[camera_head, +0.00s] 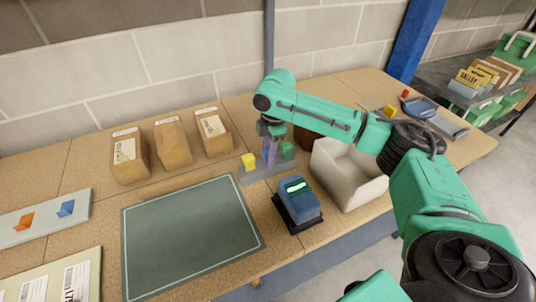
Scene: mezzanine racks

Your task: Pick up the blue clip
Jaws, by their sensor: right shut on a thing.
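My right gripper (270,152) points down over a grey tray (255,175) near the middle of the table. It is shut on a small bluish-purple piece between a yellow piece (248,161) and a green piece (287,149). The fingers hide much of the held piece, so I cannot tell its full shape or whether it is off the tray. Another blue folded piece (65,208) lies on a pale panel (48,217) at the far left, beside an orange one (24,222). My left gripper is not in view.
A white bin (350,180) stands right of the grey tray. A blue device (297,200) with a lit display sits in front. A dark green mat (185,240) lies empty at front left. Several cardboard boxes (172,143) stand behind it, near the block wall.

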